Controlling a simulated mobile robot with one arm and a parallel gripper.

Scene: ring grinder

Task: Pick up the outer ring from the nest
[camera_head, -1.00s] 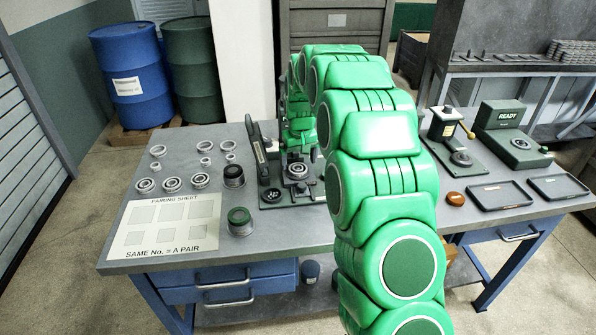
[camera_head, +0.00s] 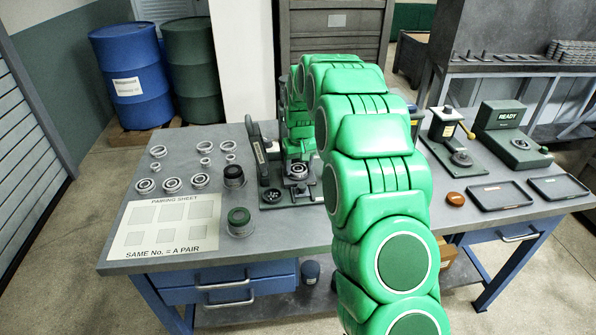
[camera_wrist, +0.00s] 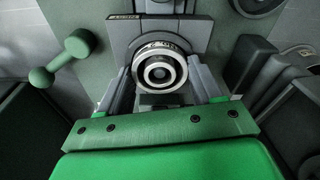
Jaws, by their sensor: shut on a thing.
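The outer ring (camera_wrist: 160,51) shows in the wrist view as a pale metal ring with dark markings on its rim and smaller rings or a spindle inside it. It is seated at the nest (camera_wrist: 192,34), a grey block on the fixture. My gripper (camera_wrist: 160,85) has its two fingers on either side of the ring, shut on it. In the head view the ring (camera_head: 298,170) sits on the small press-like fixture (camera_head: 300,192), with my gripper just above it. My green arm hides part of the fixture. I cannot tell whether the ring is clear of the nest.
Several bearings and rings (camera_head: 172,184) lie at the left of the bench, behind the pairing sheet (camera_head: 163,226). Two dark cups (camera_head: 240,219) stand left of the fixture. Two trays (camera_head: 499,194) and the READY device (camera_head: 510,138) are at the right.

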